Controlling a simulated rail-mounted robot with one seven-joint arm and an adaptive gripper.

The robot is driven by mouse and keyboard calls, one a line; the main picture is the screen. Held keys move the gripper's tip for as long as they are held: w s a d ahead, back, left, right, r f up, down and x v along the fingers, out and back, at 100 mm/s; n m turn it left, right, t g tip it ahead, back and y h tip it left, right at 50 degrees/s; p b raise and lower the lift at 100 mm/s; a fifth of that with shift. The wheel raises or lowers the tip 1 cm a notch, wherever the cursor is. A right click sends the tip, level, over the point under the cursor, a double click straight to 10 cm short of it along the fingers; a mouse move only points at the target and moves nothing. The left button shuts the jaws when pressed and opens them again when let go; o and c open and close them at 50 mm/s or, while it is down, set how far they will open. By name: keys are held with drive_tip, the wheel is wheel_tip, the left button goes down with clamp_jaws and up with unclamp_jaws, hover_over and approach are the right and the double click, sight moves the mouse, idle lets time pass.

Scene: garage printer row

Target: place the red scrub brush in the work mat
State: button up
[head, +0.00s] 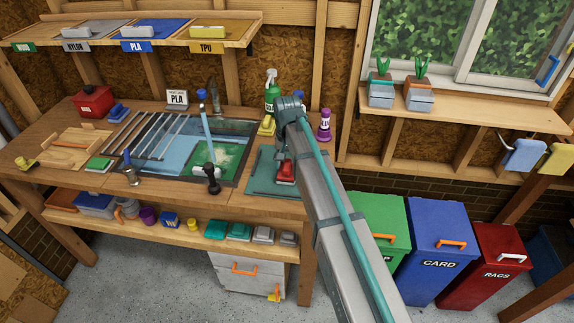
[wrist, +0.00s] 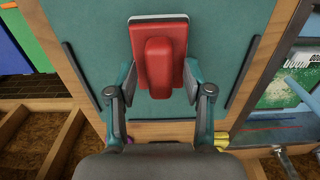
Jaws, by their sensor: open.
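The red scrub brush (wrist: 160,62), with a raised red handle and a pale edge at its far end, appears to lie flat on the teal work mat (wrist: 95,25). In the head view the brush (head: 286,171) shows on the right part of the mat (head: 262,183), beside my arm. My gripper (wrist: 160,80) is open, with one finger on each side of the brush's near part. A gap shows beside the handle on both sides. In the head view my arm hides the gripper.
A sink (head: 180,150) with a drying rack and a green board lies left of the mat. A green spray bottle (head: 272,93) and a purple bottle (head: 324,125) stand behind it. Coloured bins, including a blue one (head: 437,240), stand on the floor to the right.

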sight(287, 164)
wheel_tip(287, 164, up, 11)
drive_tip(key=b, duration=0.2)
drive_tip(key=shift+r, duration=0.2)
idle(0.4)
